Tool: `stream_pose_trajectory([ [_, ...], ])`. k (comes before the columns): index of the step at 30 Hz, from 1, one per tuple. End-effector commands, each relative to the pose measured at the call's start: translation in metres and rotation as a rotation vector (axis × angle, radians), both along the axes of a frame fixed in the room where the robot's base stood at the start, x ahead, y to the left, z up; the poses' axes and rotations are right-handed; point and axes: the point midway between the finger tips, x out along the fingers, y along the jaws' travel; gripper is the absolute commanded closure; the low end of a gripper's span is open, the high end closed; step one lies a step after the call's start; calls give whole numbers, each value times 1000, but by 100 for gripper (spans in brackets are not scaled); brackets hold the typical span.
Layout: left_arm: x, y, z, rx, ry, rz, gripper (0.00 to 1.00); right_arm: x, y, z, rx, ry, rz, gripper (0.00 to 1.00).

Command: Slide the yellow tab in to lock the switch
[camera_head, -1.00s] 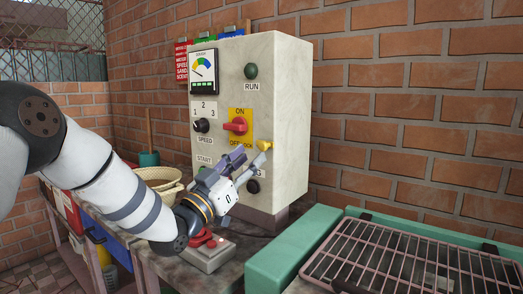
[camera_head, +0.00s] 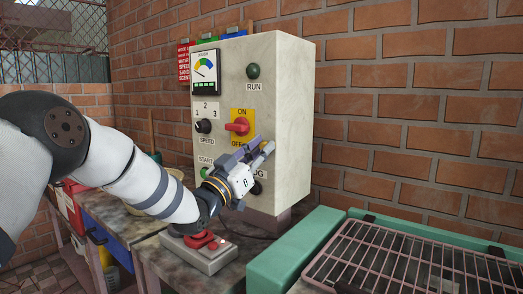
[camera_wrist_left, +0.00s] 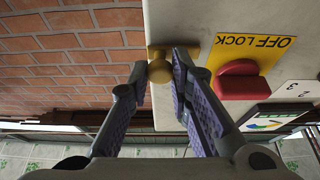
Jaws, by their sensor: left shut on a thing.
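The control box (camera_head: 290,110) has a red switch (camera_head: 238,126) on a yellow plate marked ON and OFF; OFF LOCK reads on it in the left wrist view. The switch also shows in the left wrist view (camera_wrist_left: 240,82). The yellow tab (camera_wrist_left: 159,68) sticks out near the box's edge, beside the plate. My left gripper (camera_head: 262,147) is at the box front, right of and below the switch. Its fingertips, also in the left wrist view (camera_wrist_left: 160,63), are shut on the yellow tab, one on each side. In the head view the gripper mostly hides the tab.
A black SPEED knob (camera_head: 204,126), a gauge (camera_head: 205,70) and a green RUN lamp (camera_head: 253,71) are on the box. A red-buttoned pedestal (camera_head: 203,252) stands below my left arm. A green-framed rack (camera_head: 400,265) is at right front.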

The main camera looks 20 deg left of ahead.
Motion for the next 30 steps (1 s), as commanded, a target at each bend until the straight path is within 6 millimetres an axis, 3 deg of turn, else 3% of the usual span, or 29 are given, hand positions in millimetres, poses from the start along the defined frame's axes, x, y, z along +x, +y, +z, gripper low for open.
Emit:
stream_pose_trajectory([
  [6,9,25,-1,0,-1,2,100,-2,0,-2,0,8,0,60],
  [13,10,28,1,-1,-1,4,100,-2,0,-2,0,7,0,60],
  [14,10,28,1,-1,-1,5,79,-2,0,-2,0,7,0,60],
  [16,10,28,1,-1,-1,4,63,-2,0,-2,0,7,0,60],
  [26,7,27,-1,-1,0,2,62,-2,0,-2,-1,7,0,60],
  [30,-14,36,-10,-4,3,3,62,-2,0,-2,-1,7,0,60],
])
